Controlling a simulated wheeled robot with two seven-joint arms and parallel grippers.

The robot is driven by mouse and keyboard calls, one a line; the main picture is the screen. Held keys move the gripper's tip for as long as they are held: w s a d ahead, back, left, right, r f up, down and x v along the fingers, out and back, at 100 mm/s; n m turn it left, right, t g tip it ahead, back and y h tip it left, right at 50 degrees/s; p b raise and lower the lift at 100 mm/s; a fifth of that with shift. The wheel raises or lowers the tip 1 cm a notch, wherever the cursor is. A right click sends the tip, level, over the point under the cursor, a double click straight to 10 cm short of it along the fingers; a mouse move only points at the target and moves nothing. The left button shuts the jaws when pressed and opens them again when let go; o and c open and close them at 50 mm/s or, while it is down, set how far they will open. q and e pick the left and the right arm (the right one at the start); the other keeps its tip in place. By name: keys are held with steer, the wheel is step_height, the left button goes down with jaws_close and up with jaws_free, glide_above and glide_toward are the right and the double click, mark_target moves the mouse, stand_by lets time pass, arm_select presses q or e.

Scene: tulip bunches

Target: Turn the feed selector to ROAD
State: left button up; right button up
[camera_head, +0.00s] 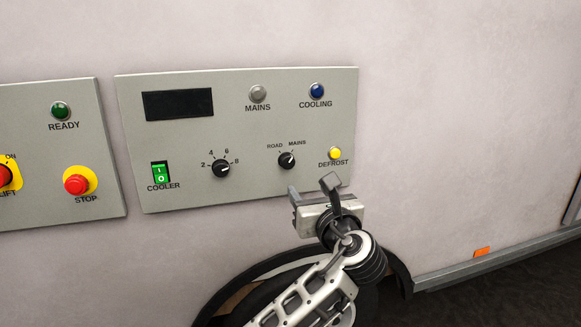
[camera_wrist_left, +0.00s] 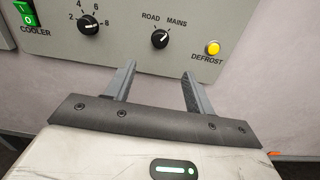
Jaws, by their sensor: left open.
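The feed selector (camera_head: 286,160) is a small black knob on the grey cooler panel (camera_head: 230,120), with ROAD marked at its upper left and MAINS at its upper right. Its white pointer line is turned to the upper right, toward MAINS. It also shows in the left wrist view (camera_wrist_left: 160,39). My left gripper (camera_head: 311,191) is in front of the panel's lower edge, below and a little right of the selector. In the left wrist view its two fingers (camera_wrist_left: 158,78) are apart and empty, below the selector and not touching it. My right gripper is in neither view.
A yellow DEFROST button (camera_head: 335,153) is right of the selector. A numbered dial (camera_head: 221,168) and green COOLER switch (camera_head: 160,173) are left. A second panel (camera_head: 100,150) carries a red STOP button (camera_head: 76,184). A wheel arch (camera_head: 398,273) lies below.

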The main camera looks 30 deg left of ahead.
mark_target(289, 163)
arm_select(q)
steer(key=x, duration=1.4)
steer(key=shift+w+a+p, duration=0.15)
steer(key=shift+w+p, duration=0.05)
steer(key=shift+p, duration=0.2)
steer(key=shift+f, duration=0.1)
steer(key=c, duration=1)
